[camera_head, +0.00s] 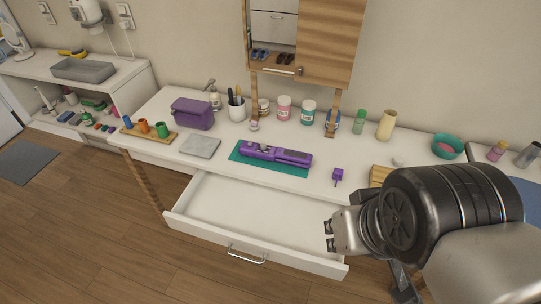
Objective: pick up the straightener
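The purple straightener (275,154) lies flat on a teal mat (239,158) near the front edge of the white table. Its long side runs left to right, and nothing holds it. My gripper (329,235) is at the lower right of the straightener, over the right part of the open drawer, with a clear gap between them. Its two fingertips appear as dark pads set apart, with nothing between them.
An empty white drawer (235,209) stands pulled out below the table front. A grey slab (201,145) and purple bag (192,113) sit left of the mat. A small purple item (337,175) sits right of it. Jars and a wooden mirror cabinet (328,40) stand behind.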

